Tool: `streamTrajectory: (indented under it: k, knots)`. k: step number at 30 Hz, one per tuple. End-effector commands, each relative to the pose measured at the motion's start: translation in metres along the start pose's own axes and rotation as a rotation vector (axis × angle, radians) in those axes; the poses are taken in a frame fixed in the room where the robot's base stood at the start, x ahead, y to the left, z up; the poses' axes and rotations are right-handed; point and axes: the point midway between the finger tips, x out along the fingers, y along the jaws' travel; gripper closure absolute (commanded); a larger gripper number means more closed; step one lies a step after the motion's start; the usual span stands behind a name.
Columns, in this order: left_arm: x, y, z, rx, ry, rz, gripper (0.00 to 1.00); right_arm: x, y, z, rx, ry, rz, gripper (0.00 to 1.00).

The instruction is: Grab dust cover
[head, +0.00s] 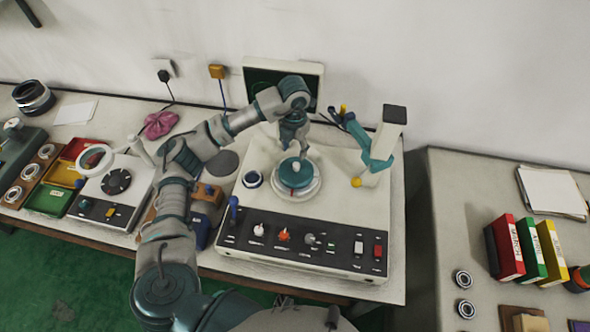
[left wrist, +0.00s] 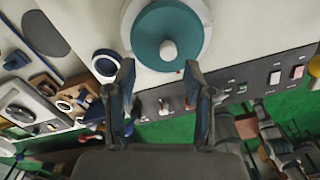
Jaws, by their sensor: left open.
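A teal round cover with a pale knob (head: 295,173) sits on a pale round base on top of the white machine (head: 345,205). The cover also shows in the left wrist view (left wrist: 166,35), with its knob facing the camera. My left gripper (head: 292,147) is above the cover in the head view. In the left wrist view its two fingers (left wrist: 165,85) are spread apart with nothing between them, and the cover lies beyond the fingertips. Whether the fingers touch the knob is not clear from the head view. My right gripper is not in view.
A teal-and-white arm fixture (head: 375,155) stands right of the cover on the machine. A small blue-rimmed ring (head: 253,179) lies left of it. Knobs and switches line the machine's front panel. Coloured trays (head: 50,201) and a ring-lamp device (head: 117,182) stand farther left.

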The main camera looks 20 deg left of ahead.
Motion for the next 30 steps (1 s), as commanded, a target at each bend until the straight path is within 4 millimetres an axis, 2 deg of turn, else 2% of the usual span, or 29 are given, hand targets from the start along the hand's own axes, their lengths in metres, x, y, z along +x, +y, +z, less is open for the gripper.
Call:
streamTrajectory:
  k: [3, 9, 12, 16, 19, 25, 26, 30]
  knots:
    - [0.015, -0.001, 0.0, 0.001, 0.001, 0.001, 0.47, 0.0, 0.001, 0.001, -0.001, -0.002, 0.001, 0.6]
    - [0.03, -0.004, -0.003, 0.002, 0.002, 0.001, 0.47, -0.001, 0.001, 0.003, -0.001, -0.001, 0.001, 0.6]
    - [0.046, -0.006, -0.007, 0.002, 0.002, -0.001, 0.47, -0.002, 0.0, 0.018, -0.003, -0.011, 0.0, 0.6]
    - [0.065, -0.006, -0.008, 0.001, 0.001, 0.0, 0.47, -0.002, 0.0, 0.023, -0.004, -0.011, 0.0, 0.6]
    - [0.071, -0.007, -0.007, 0.001, 0.0, 0.0, 0.47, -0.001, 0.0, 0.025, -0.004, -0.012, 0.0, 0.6]
    - [0.072, -0.007, -0.007, 0.001, -0.001, 0.0, 0.47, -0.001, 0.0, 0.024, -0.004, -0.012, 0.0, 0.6]
    - [0.072, -0.007, -0.007, 0.001, -0.001, 0.0, 0.52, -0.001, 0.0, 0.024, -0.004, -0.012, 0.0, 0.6]
    - [0.072, -0.007, -0.007, 0.001, -0.001, 0.0, 0.87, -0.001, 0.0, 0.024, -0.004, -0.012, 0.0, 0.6]
